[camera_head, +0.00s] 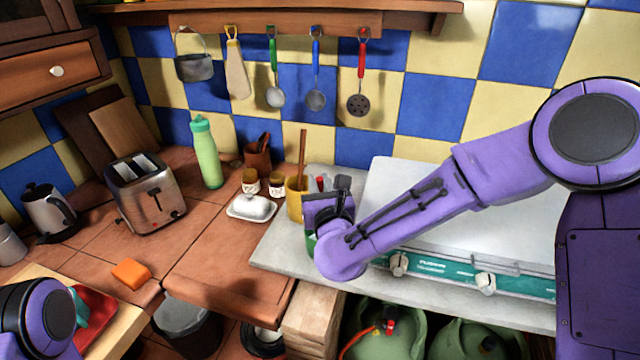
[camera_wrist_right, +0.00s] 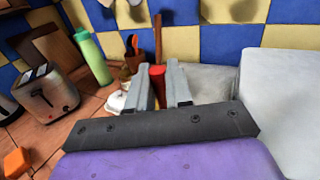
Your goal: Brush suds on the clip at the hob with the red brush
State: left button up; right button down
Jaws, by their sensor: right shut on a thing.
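My right gripper (camera_head: 328,198) is above the grey counter at the left end of the hob, just right of the yellow pot (camera_head: 294,199). In the right wrist view, its two fingers (camera_wrist_right: 166,85) are shut on a red handle-like thing (camera_wrist_right: 157,82), which I take to be the red brush. Only a little red (camera_head: 320,183) of it shows in the head view; bristles are hidden. The hob (camera_head: 460,267) has a teal front with knobs and a raised pale lid. I cannot make out the clip.
A wooden stick (camera_head: 302,150) stands up in the yellow pot. A butter dish (camera_head: 252,207), small jars, a green bottle (camera_head: 205,152) and a toaster (camera_head: 146,190) stand left. Green gas bottles (camera_head: 384,335) are below the counter. Utensils hang on the wall.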

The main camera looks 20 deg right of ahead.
jog(key=shift+w+f, duration=0.25)
jog(key=shift+w, duration=0.1)
jog(key=shift+s, duration=0.2)
jog(key=shift+f+b, duration=0.25)
jog(key=shift+b, duration=0.1)
jog(key=shift+f+b, duration=0.25)
jog(key=shift+b, duration=0.2)
dwell(1.3)
jog(key=shift+r+p, duration=2.3)
jog(key=shift+r, duration=1.3)
jog(key=shift+d+f, duration=0.1)
